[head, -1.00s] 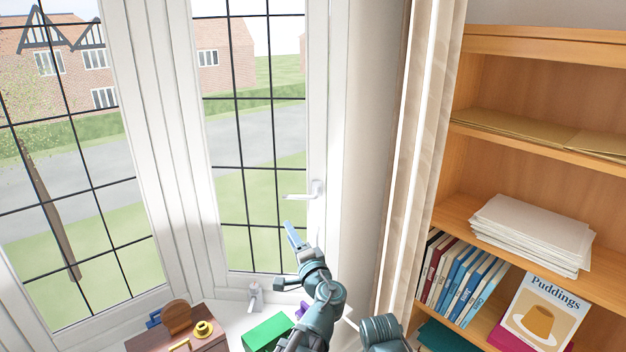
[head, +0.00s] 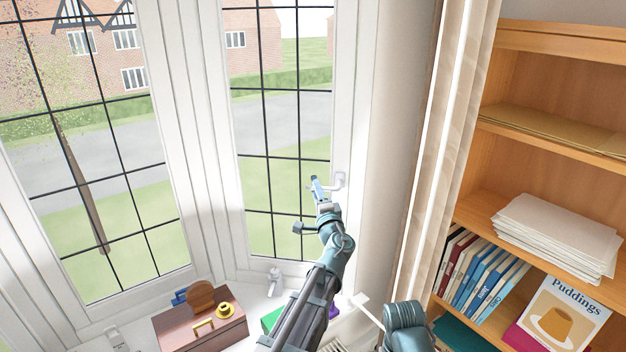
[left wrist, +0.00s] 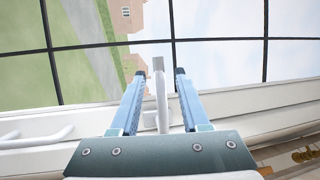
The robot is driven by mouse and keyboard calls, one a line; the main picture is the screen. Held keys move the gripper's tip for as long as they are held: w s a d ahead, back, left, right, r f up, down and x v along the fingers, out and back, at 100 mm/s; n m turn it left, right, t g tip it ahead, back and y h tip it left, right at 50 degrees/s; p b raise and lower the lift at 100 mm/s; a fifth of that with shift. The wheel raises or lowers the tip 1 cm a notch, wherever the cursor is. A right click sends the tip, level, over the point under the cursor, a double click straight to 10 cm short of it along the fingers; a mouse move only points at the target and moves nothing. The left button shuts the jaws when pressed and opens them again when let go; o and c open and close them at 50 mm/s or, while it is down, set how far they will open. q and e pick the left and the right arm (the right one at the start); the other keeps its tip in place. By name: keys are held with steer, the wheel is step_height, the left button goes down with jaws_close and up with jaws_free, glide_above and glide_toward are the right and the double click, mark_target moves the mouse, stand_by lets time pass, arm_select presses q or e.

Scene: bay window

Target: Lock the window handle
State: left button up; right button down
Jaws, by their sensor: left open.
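The white window handle (head: 341,181) sits on the right side of the narrow window's frame, with its lever pointing left, roughly level. My left gripper (head: 317,186) is at the lever's left end, in front of the glass, and partly hides it. In the left wrist view the blue fingers of my left gripper (left wrist: 160,73) are open, and the white handle lever (left wrist: 161,100) lies between them with gaps on both sides. My right gripper does not show.
A second white bar (left wrist: 38,137) shows on the frame in the left wrist view. A curtain (head: 450,150) and a bookshelf (head: 560,150) stand to the right.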

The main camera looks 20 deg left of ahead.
arm_select(q)
steer(key=shift+x, duration=1.85)
jaws_close()
